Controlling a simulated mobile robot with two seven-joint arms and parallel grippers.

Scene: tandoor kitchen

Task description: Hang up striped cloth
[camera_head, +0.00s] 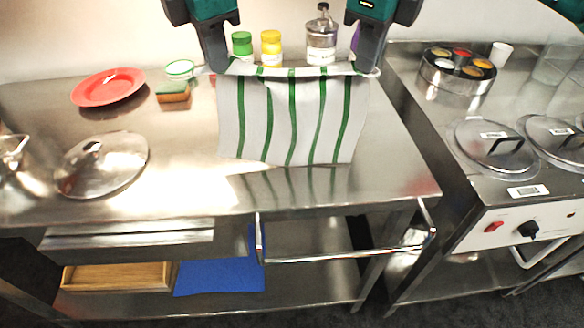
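The striped cloth (280,115), white with green stripes, hangs spread out above the steel counter in the head view. My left gripper (217,68) is at its upper left corner and appears shut on it. My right gripper (367,68) is at its upper right corner and also appears shut on it. The cloth's top edge runs between the two grippers, and its lower edge hangs near the counter top. A steel rail (345,256) runs along the counter's front at the right, with nothing on it.
On the steel counter (190,190) are a red plate (108,87), a sponge (172,92), a metal lid (102,163) and bottles (271,46) behind the cloth. A spice tin (457,72) and lidded pots (496,145) are at right. A blue cloth (219,277) lies on the lower shelf.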

